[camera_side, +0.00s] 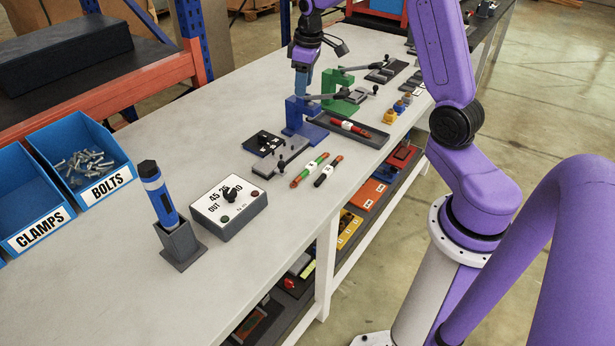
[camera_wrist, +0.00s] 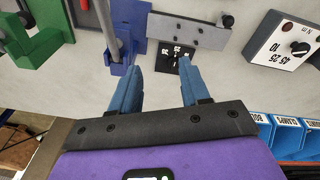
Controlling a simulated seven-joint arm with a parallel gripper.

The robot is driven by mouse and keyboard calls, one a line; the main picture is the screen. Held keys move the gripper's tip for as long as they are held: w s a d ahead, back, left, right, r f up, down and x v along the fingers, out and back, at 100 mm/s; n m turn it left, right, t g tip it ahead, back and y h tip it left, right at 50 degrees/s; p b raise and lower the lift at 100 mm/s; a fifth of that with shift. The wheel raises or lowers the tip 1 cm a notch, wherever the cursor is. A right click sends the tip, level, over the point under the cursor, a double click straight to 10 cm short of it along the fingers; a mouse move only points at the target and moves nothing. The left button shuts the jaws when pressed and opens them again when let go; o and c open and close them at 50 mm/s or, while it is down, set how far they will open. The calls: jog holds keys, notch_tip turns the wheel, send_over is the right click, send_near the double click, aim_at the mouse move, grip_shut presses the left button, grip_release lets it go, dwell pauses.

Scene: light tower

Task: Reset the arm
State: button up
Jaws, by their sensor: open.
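My gripper (camera_side: 302,84) hangs fingers down over the bench, close to the blue clamp stand (camera_side: 300,118). In the wrist view my gripper (camera_wrist: 158,72) has its two blue fingers apart, with nothing between them. The blue stand (camera_wrist: 128,30) is just beyond the left finger there, with a grey lever bar beside it. I cannot tell whether the finger touches the stand. A small black number plate (camera_wrist: 176,58) shows beyond the gap between the fingers. In the side view the fingertips are partly hidden behind the blue stand and its lever.
A green clamp stand (camera_side: 341,92) is behind the blue one. A dark tray (camera_side: 372,138) holds a red tube. A dial box (camera_side: 229,207), a blue tool in a holder (camera_side: 181,245) and bolt bin (camera_side: 82,160) are left.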

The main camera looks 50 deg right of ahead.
jog(key=s+a+r+n, duration=0.1)
jog(key=s+a+n, duration=0.1)
jog(key=s+a, duration=0.6)
jog(key=s+a+r+n, duration=0.2)
jog(key=s+a, duration=0.4)
jog(key=a, duration=0.5)
jog(key=s+a+f+n+g, duration=0.1)
jog(key=s+n, duration=0.3)
jog(key=s, duration=1.5)
jog(key=shift+s+a+n+y, duration=0.2)
jog(key=shift+a+n+y, duration=0.1)
jog(key=shift+a, duration=0.1)
